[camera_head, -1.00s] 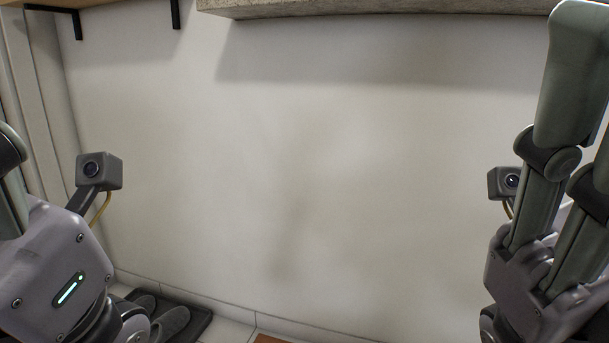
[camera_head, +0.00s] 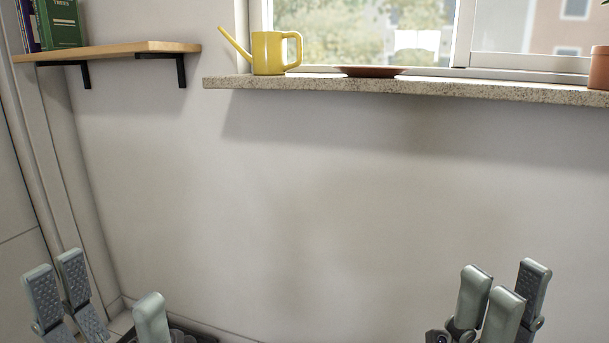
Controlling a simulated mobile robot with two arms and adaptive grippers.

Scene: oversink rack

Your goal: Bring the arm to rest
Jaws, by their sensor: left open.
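My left gripper (camera_head: 107,299) is at the bottom left of the head view, fingers pointing up. Its fingers stand apart, with textured pads showing on two of them. It is open and empty. My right gripper (camera_head: 502,287) is at the bottom right, fingers also pointing up. Its fingers stand close together and partly overlap in the picture, so I cannot tell whether it is open or shut. No object shows in it. The bodies of both grippers are cut off by the lower edge.
A stone sill (camera_head: 420,87) under the window holds a yellow watering can (camera_head: 268,53), a brown dish (camera_head: 370,71) and a terracotta pot (camera_head: 600,68). A wooden shelf (camera_head: 120,50) with books (camera_head: 58,24) is at upper left. Bare wall lies between the grippers.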

